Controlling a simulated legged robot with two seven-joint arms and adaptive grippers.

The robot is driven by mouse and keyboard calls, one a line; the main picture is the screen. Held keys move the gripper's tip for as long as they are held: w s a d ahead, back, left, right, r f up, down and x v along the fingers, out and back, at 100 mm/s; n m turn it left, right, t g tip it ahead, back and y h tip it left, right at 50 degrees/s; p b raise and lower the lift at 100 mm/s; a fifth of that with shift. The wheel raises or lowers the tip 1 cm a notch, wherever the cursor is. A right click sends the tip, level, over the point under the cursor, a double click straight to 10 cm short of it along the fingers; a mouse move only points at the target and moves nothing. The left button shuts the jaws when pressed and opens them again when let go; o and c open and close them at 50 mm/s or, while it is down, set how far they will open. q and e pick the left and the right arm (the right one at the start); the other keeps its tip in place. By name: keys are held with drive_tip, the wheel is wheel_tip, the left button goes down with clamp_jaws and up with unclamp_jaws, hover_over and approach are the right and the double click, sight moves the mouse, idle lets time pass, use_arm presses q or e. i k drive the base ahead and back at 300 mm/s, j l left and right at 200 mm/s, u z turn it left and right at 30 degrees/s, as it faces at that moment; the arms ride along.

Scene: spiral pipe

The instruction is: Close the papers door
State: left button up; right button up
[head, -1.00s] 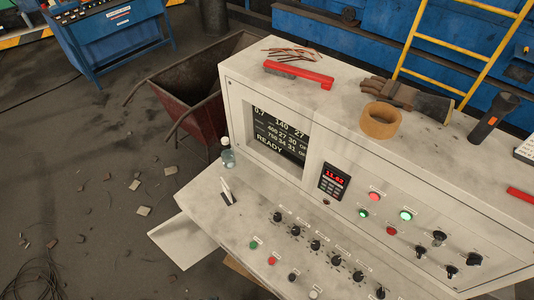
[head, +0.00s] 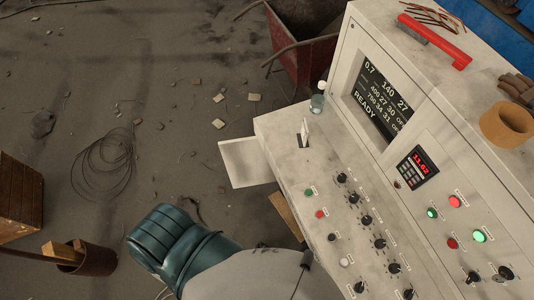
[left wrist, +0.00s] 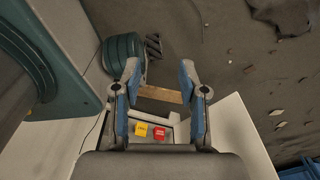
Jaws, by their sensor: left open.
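The papers door looks to be the pale flat panel (head: 247,163) standing out from the left side of the control console (head: 290,130), swung open. In the left wrist view a pale panel (left wrist: 238,135) at the right appears to be the same door, beside an opening with a yellow item (left wrist: 142,129) and a red item (left wrist: 159,133). My left gripper (left wrist: 159,72) is open and empty, its fingers pointing past the opening, with the panel to the right of the right finger. Its fingers are not visible in the head view. My right gripper is not in view.
A wooden board (head: 286,214) lies low beside the console, and shows in the left wrist view (left wrist: 160,94). A bottle (head: 318,98) stands on the console. A red cart (head: 300,55) is behind.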

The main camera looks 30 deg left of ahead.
sight(246, 164)
drive_tip(key=k+z, duration=0.4)
drive_tip(key=k+l+z, duration=0.1)
drive_tip(key=z, duration=0.25)
drive_tip(key=j+z, duration=0.6)
drive_tip(key=z, duration=0.15)
drive_tip(key=k+j+z, duration=0.15)
drive_tip(key=z, duration=0.25)
drive_tip(key=k+j+z, duration=0.15)
drive_tip(key=j+z, duration=0.2)
drive_tip(key=k+j, duration=0.3)
drive_tip(key=j, duration=0.2)
drive_tip(key=k+j, duration=0.35)
drive_tip(key=j, duration=0.15)
drive_tip(key=k+j, duration=0.3)
drive_tip(key=j, duration=0.2)
drive_tip(key=k+j, duration=0.35)
drive_tip(key=j, duration=0.2)
drive_tip(key=k+j, duration=0.3)
drive_tip(key=j, duration=0.2)
drive_tip(key=k+j, duration=0.35)
drive_tip(key=j, duration=0.15)
drive_tip(key=k+j, duration=0.3)
drive_tip(key=j, duration=0.2)
